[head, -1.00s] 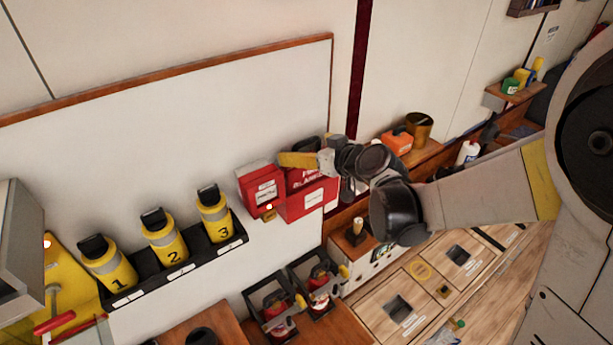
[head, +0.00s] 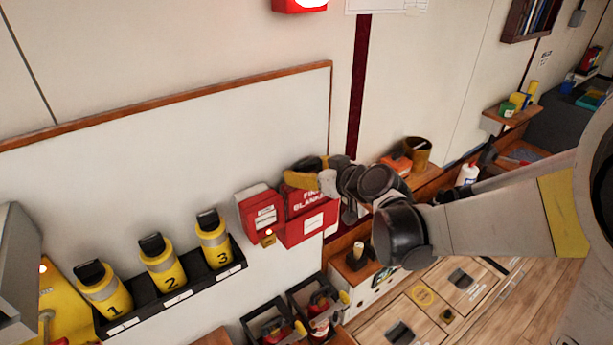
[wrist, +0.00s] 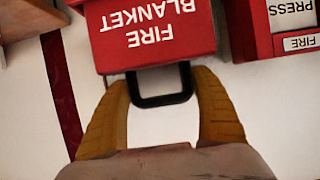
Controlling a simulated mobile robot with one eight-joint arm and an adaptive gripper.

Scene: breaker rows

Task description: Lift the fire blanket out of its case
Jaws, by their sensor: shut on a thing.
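The fire blanket (head: 308,199) is a red block with white lettering at its red wall case (head: 297,232), which has a white label. In the wrist view the lettered block (wrist: 155,35) is upside down, with a black loop handle (wrist: 163,101) at its edge. My gripper (head: 304,178) is above the block in the head view. In the wrist view my gripper's yellow fingers (wrist: 163,105) are closed on both sides of the handle. How far the block stands out of the case is hard to tell.
A red press box (head: 263,213) is mounted close beside the case. Yellow numbered canisters (head: 163,267) stand in a black rack to the left. An orange box (head: 396,164) and a brown pot (head: 417,151) are on a shelf at right. The whiteboard area above is clear.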

